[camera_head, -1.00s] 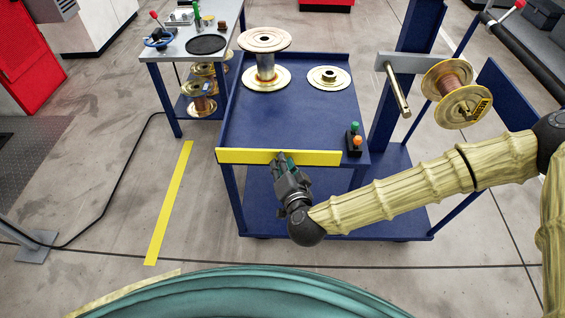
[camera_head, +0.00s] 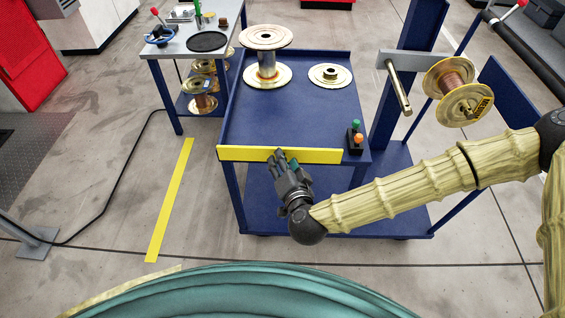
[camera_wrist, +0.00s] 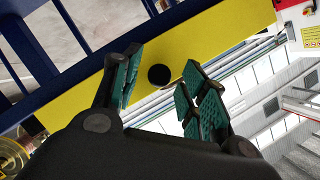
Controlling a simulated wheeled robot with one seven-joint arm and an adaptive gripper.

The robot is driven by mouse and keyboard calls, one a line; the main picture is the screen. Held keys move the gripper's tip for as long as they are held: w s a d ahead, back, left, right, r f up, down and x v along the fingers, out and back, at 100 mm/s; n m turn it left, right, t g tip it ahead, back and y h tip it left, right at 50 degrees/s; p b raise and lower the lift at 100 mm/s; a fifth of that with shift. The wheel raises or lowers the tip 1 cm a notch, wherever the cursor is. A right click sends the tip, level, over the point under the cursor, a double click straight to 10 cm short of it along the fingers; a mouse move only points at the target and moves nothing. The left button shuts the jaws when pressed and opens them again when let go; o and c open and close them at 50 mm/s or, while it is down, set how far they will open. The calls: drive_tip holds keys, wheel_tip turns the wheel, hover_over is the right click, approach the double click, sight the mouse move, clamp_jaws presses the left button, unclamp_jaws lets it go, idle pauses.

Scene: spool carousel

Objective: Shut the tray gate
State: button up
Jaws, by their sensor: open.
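The tray gate is a long yellow bar (camera_head: 240,154) along the near edge of the blue cart's tray (camera_head: 300,125). I cannot tell from these views whether it is fully shut. In the wrist view the yellow gate (camera_wrist: 225,30) runs diagonally behind my fingers, with a round black spot (camera_wrist: 159,75) on its face. My gripper (camera_head: 281,158) is at the near face of the gate, around the middle of its length. Its teal-padded fingers (camera_wrist: 162,84) are spread with nothing between them, on either side of the black spot. I cannot tell whether they touch the gate.
On the tray stand a tall spool (camera_head: 267,60), a low flanged disc (camera_head: 330,76) and a button box (camera_head: 355,140) at the right corner. A copper spool (camera_head: 458,90) hangs beside the blue post at right. A grey side table (camera_head: 180,45) stands at left.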

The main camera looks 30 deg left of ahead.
drive_tip(key=v, duration=1.1)
drive_tip(key=shift+s+d, duration=0.25)
drive_tip(key=shift+d, duration=0.05)
drive_tip(key=s+d+f+n+g+h+p, duration=0.1)
drive_tip(key=s+d+f+g+h+p, duration=0.15)
drive_tip(key=d+f, duration=0.6)
drive_tip(key=s+d+f+g+h+p, duration=0.2)
drive_tip(key=d+f+g+h, duration=0.1)
drive_tip(key=d+f, duration=0.6)
drive_tip(key=s+d+f+g+h+p, duration=0.1)
drive_tip(key=s+d, duration=0.3)
drive_tip(key=d, duration=0.9)
drive_tip(key=s+d+f+m+g+h+p, duration=0.1)
drive_tip(key=s+d+g+h+p, duration=0.1)
drive_tip(key=d, duration=1.2)
drive_tip(key=s+g+h, duration=0.1)
drive_tip(key=s+h, duration=0.1)
drive_tip(key=shift+m+h, duration=0.3)
drive_tip(key=shift+h, duration=0.05)
drive_tip(key=shift+d+g, duration=0.1)
drive_tip(key=shift+g, duration=0.15)
